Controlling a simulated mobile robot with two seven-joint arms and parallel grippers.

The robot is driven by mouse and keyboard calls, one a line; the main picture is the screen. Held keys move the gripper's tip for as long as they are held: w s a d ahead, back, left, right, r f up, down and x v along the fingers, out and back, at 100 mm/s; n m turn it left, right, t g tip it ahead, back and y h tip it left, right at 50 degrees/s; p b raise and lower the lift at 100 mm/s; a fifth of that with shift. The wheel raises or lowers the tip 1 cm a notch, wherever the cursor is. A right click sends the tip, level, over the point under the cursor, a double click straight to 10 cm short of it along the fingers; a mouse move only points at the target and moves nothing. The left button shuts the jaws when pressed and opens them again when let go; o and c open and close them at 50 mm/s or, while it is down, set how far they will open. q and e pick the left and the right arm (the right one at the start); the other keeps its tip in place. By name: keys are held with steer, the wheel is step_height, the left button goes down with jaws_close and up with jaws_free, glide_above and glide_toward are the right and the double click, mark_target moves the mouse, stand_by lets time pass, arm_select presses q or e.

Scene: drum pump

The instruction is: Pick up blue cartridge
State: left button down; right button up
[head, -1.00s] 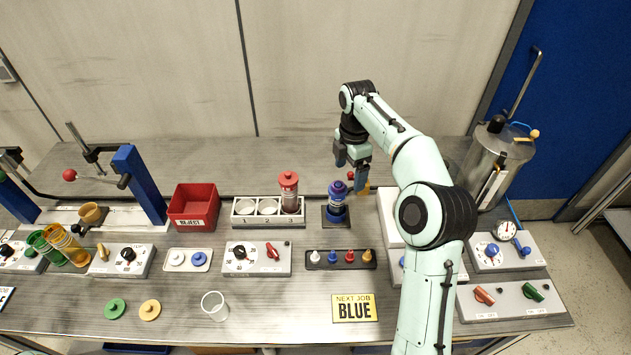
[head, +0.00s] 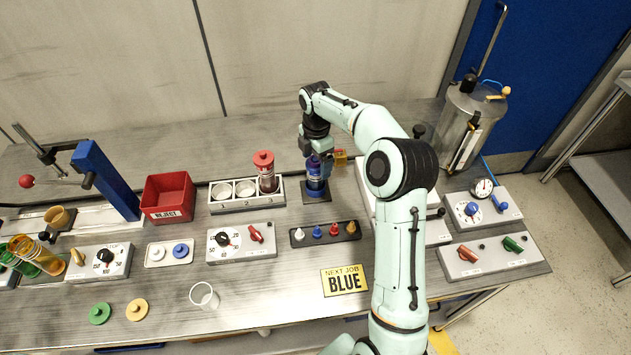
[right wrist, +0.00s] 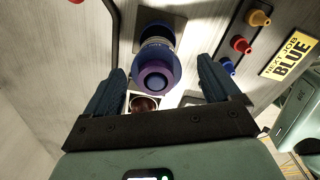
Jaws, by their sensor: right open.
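The blue cartridge (head: 315,176) stands upright on a small dark square base (head: 317,198) towards the back of the bench, just right of the numbered rack. My right gripper (head: 315,160) is at the top of the cartridge in the head view and partly covers it. In the right wrist view the cartridge (right wrist: 156,68) shows from above, between and beyond the two open fingers of the right gripper (right wrist: 160,88). There is a visible gap on each side, and nothing is held. My left gripper is not in view.
The numbered rack (head: 228,206) left of the cartridge holds a red cartridge (head: 265,172). A red reject bin (head: 168,198) stands further left. A tray of coloured plugs (head: 325,234) and a "NEXT JOB BLUE" sign (head: 344,281) lie in front. A metal drum (head: 468,125) stands at the right.

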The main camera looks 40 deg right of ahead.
mark_target(315, 178)
steer(key=f, duration=0.3)
steer(key=shift+w+f, duration=0.25)
steer(key=shift+f, duration=0.05)
jaws_close()
steer(key=shift+r, duration=0.1)
